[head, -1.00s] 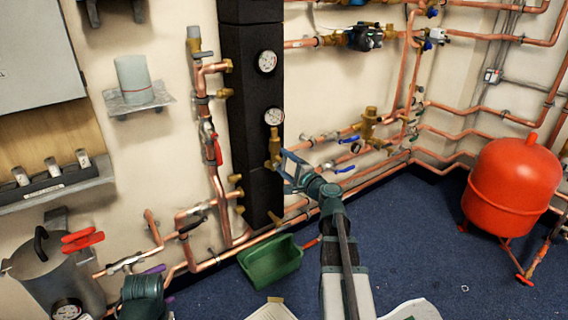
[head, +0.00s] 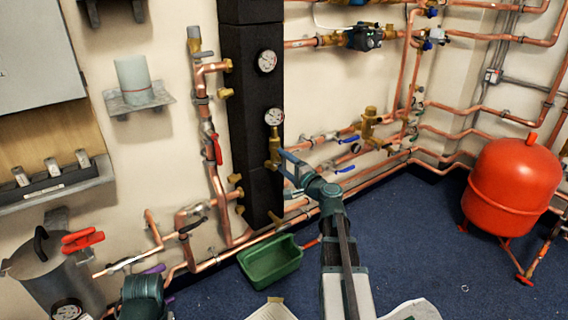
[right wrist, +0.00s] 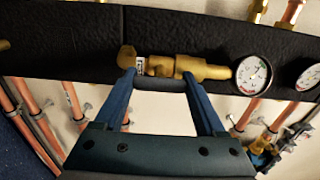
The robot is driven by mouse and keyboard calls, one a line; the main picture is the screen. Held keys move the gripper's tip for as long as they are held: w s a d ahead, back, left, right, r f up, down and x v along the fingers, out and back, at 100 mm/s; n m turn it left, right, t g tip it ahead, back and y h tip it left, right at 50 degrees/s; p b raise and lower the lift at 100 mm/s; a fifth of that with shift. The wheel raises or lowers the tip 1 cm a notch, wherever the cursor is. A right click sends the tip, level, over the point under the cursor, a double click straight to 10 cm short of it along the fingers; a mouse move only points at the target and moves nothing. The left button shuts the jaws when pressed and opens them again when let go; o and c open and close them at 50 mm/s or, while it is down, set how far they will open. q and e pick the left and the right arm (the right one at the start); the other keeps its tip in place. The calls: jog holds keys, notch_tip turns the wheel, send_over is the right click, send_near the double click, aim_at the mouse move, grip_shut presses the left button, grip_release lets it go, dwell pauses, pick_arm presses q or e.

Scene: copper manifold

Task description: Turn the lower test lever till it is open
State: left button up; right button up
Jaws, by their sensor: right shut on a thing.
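The lower test lever (right wrist: 161,84) shows in the right wrist view as a short dark bar between my fingers, on a brass fitting (right wrist: 190,67) on the black column. In the head view this brass fitting (head: 274,147) sits under the lower gauge (head: 274,117). My right gripper (head: 281,158) is shut on the lever; its blue fingers also show in the right wrist view (right wrist: 160,86). In the head view the fingers hide the lever. My left gripper (head: 156,274) is partly in view at the bottom left, with purple finger parts; its opening is unclear.
An upper gauge (head: 265,62) is on the black column (head: 238,100). Copper pipes and a red-handled valve (head: 217,150) are left of it. A green bin (head: 269,262) stands on the floor below, and a red tank (head: 513,187) at right.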

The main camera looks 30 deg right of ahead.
jog(key=o, duration=1.3)
jog(key=s, duration=0.9)
jog(key=s+d, duration=0.1)
jog(key=s, duration=0.4)
jog(key=shift+w, duration=0.1)
jog(key=a+f+n+g+y+p, duration=0.1)
jog(key=a+f+n+g+y, duration=0.35)
jog(key=a, duration=0.95)
jog(key=a+f+n+g+y+p, duration=0.2)
jog(key=a+f+n+g, duration=0.45)
jog(key=a, duration=0.75)
jog(key=s+a+f+n+g+h+p, duration=0.3)
jog(key=s+a+f+n+g+h, duration=0.2)
jog(key=s+a+n+g+h, duration=0.6)
jog(key=r+t+p, duration=0.1)
jog(key=r+p, duration=1.1)
jog(key=s+r+t+y+p, duration=0.1)
jog(key=r+p, duration=1.2)
jog(key=s+r+m+t+y+p, duration=0.1)
jog(key=r+p, duration=1.1)
jog(key=shift+d+r+t+p, duration=0.3)
jog(key=shift+d+r+t, duration=0.05)
jog(key=shift+d+t, duration=0.05)
